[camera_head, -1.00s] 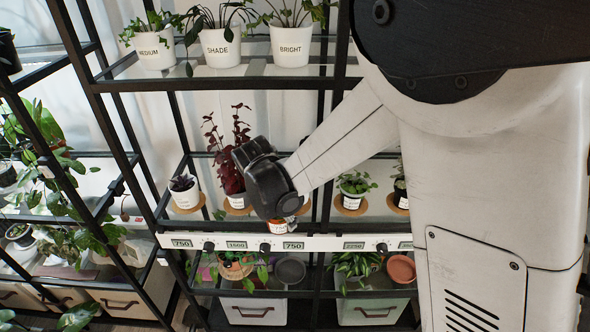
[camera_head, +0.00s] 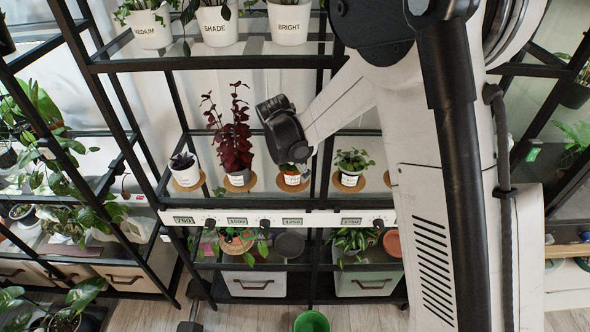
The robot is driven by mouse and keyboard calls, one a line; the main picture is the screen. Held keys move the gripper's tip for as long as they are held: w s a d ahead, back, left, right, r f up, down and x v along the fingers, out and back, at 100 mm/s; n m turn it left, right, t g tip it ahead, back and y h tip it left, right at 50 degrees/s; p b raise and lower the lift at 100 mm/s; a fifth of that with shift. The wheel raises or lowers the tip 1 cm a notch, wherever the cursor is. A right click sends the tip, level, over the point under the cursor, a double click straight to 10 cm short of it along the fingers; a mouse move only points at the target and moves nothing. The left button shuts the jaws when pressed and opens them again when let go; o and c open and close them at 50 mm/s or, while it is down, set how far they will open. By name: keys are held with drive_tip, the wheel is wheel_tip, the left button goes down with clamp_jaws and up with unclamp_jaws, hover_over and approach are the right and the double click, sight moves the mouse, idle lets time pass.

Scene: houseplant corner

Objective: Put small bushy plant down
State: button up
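A small green plant in an orange and white pot (camera_head: 292,179) stands upright at a round cork mat (camera_head: 304,185) on the middle shelf (camera_head: 213,205). My gripper (camera_head: 287,146) is directly above and behind this pot, pointing down at it. The black gripper body covers part of the small plant's leaves. The fingers are hidden, so I cannot tell whether they are open, shut or touching the pot.
A tall dark-red plant (camera_head: 233,140) stands close on the left, with a small dark plant (camera_head: 184,165) beyond it. A leafy green plant (camera_head: 352,165) stands on the right. Black shelf posts frame the shelf. A green bowl (camera_head: 311,322) is on the floor.

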sight(290, 167)
drive_tip(key=shift+f+b, duration=0.2)
drive_tip(key=shift+b, duration=0.1)
drive_tip(key=o, duration=1.5)
drive_tip(key=shift+r, duration=0.1)
drive_tip(key=shift+o, duration=0.2)
drive_tip(key=shift+v, duration=3.9)
drive_tip(key=shift+d, duration=0.1)
